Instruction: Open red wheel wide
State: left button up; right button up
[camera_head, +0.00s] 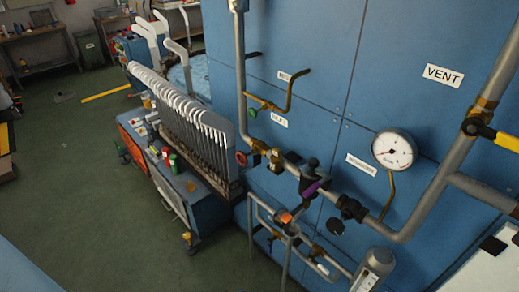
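A small red wheel (241,159) sits on the left side of a brass valve (259,147) on the grey steam pipe, in front of the blue cabinet. It is seen at an angle, and how far it is turned cannot be told. A green wheel (252,113) is on a thinner brass line just above it. Neither of my grippers shows in the head view, and nothing is touching the red wheel.
A pressure gauge (394,150) and a purple-handled valve (313,188) are right of the wheel. A lower pipe loop carries an orange part (285,216). A rack of white sock forms (190,108) stands close on the left. Green floor (75,190) is open farther left.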

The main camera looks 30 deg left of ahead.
aim_at(241, 157)
jog(key=i+j+z, duration=0.1)
jog(key=j+z, duration=0.2)
jog(key=j, duration=0.8)
jog(key=j+z, duration=0.3)
jog(key=j, duration=1.9)
jog(key=k+j+z, duration=0.1)
jog(key=j, duration=1.05)
